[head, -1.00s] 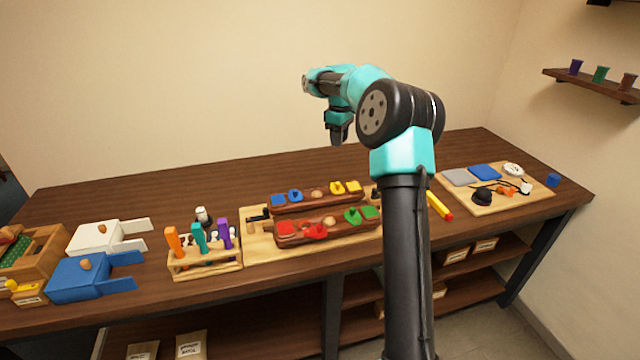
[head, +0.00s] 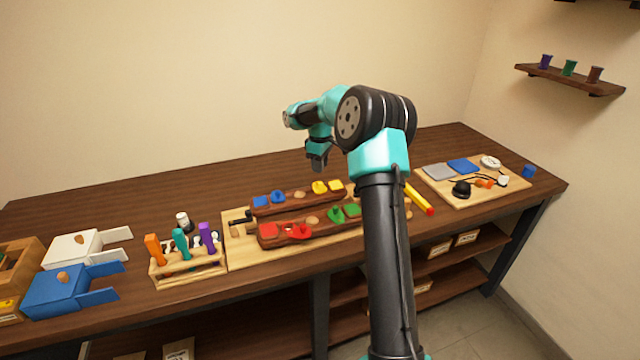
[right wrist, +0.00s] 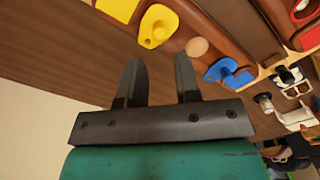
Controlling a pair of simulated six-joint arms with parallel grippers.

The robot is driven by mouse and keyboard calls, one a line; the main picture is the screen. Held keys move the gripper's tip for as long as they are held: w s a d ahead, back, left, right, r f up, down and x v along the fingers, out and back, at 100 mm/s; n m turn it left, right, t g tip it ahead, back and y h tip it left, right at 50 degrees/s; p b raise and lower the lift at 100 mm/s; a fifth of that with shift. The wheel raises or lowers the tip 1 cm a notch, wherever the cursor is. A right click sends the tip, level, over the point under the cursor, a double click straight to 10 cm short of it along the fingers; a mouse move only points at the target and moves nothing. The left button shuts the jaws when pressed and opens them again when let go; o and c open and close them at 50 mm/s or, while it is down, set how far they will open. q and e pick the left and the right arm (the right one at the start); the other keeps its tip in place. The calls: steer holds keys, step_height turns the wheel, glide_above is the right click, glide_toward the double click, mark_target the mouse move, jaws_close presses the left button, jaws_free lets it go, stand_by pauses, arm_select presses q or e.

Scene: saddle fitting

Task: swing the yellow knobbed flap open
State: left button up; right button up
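The yellow knobbed flap (head: 320,187) lies flat on the far brown saddle-like block (head: 290,203), beside a yellow square piece (head: 336,186). In the right wrist view the yellow flap (right wrist: 157,27) has a rounded end with a small knob, and lies just beyond my fingertips. My right gripper (head: 317,167) hangs above and behind the far block, near the yellow flap. In the right wrist view its two fingers (right wrist: 158,70) are spread apart with nothing between them. My left gripper is out of view.
A blue flap (head: 278,197) lies on the same block. The near block (head: 310,225) carries red and green flaps. A tool rack (head: 187,262) stands left, and a board with small parts (head: 475,185) lies right. The table behind the far block is clear.

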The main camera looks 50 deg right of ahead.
mark_target(320, 183)
step_height(320, 183, down, 8)
steer(key=shift+r, duration=0.15)
stand_by(0.3)
jaws_close()
